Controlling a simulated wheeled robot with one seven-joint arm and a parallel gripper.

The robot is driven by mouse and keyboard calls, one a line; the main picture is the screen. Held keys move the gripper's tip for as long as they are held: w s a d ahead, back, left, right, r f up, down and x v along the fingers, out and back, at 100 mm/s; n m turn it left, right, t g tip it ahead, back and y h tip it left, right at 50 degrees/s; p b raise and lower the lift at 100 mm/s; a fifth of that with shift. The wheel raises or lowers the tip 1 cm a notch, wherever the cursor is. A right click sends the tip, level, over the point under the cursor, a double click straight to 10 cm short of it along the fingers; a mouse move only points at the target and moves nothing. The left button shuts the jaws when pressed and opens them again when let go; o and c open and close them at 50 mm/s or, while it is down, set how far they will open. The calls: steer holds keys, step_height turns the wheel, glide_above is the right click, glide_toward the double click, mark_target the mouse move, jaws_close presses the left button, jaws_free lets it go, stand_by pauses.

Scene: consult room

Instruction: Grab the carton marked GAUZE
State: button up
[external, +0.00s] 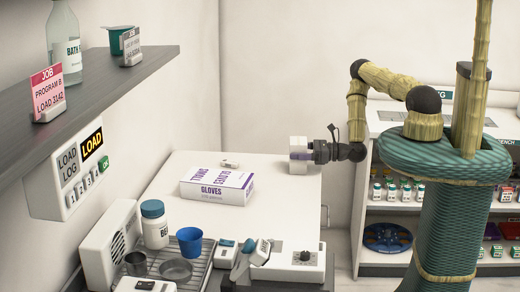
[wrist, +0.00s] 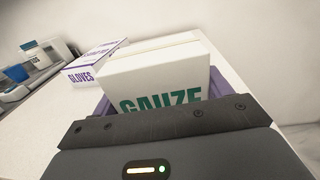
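The GAUZE carton (wrist: 155,75) is a white box with green lettering, close in front of my gripper in the wrist view. The lower part of its lettering is hidden behind the gripper body. In the external view the carton (external: 298,168) is at the right end of the white counter top. My gripper (external: 299,156) reaches it from the right, with a purple finger across its near side. In the wrist view purple fingers flank the carton on both sides with little or no gap. I cannot tell whether they press on it.
A GLOVES box (external: 217,187) lies on the white counter (external: 265,215), left of the carton; a small white item (external: 229,163) lies behind it. A blue cup (external: 189,242) and a lidded jar (external: 154,225) stand on a rack. A wall shelf (external: 100,95) overhangs the left.

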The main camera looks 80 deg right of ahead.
step_height(320, 180, up, 10)
steer(key=shift+r+p, duration=0.1)
steer(key=shift+p, duration=0.2)
stand_by(0.5)
